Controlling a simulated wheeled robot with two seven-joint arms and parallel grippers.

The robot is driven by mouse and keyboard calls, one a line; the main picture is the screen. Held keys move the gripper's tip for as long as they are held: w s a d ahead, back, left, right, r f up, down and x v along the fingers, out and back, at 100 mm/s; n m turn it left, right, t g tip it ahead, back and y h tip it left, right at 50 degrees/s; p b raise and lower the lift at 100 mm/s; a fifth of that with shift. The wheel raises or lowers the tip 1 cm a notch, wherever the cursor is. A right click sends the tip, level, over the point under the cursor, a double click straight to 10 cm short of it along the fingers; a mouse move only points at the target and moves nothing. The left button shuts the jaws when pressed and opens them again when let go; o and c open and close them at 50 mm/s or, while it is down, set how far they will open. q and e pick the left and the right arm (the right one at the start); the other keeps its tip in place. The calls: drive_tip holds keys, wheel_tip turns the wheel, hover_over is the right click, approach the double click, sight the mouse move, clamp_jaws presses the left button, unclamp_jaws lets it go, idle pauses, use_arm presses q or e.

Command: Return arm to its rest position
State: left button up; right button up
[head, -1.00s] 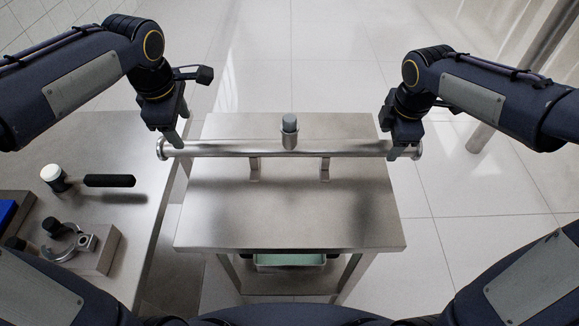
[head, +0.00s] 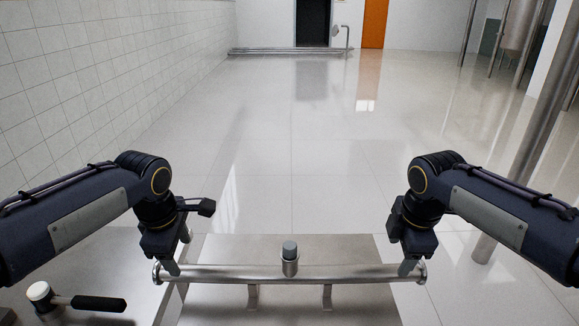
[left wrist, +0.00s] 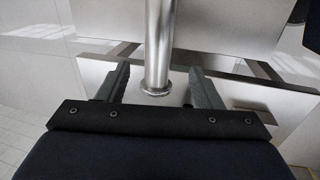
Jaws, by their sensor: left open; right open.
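A long steel pipe (head: 215,273) with a flange at each end and a grey-capped stub (head: 289,258) in its middle rests on two supports on the steel table (head: 290,300). My left gripper (head: 178,266) is open at the pipe's left end. In the left wrist view its fingers (left wrist: 155,92) stand apart on either side of the pipe (left wrist: 158,45), with gaps to it; the flanged end lies between them. My right gripper (head: 406,266) is open at the pipe's right end; whether its fingers touch the pipe is hard to tell.
A mallet (head: 90,302) with a black handle and white head lies on the side bench (head: 85,265) at left. A thick steel post (head: 525,130) stands at right. The tiled floor (head: 290,150) beyond the table is open, with low pipes (head: 290,50) at the far wall.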

use_arm(q)
drive_tip(key=s+d+f+m+t+h, duration=0.1)
drive_tip(key=s+f+m+h, duration=0.1)
drive_tip(key=s+m, duration=0.6)
drive_tip(key=s+f+m+t+h+p, duration=0.1)
drive_tip(key=s+f+m+t, duration=0.1)
drive_tip(key=s+m, duration=0.6)
drive_tip(key=s, duration=0.6)
drive_tip(key=shift+s+d+f+h, duration=0.15)
drive_tip(key=shift+s+d+h, duration=0.05)
drive_tip(key=shift+d+h, duration=0.2)
use_arm(e)
drive_tip(key=s+a+f+m+t+y, duration=0.1)
drive_tip(key=s+f+m+y, duration=0.1)
drive_tip(key=s+m, duration=0.7)
drive_tip(key=s+f+m+t+y, duration=0.1)
drive_tip(key=s+f+m+t, duration=0.1)
drive_tip(key=s+m, duration=0.8)
drive_tip(key=s, duration=0.3)
drive_tip(key=shift+s+a+f+m+y, duration=0.2)
drive_tip(key=shift+a+m+y, duration=0.1)
drive_tip(key=shift+a+y, duration=0.1)
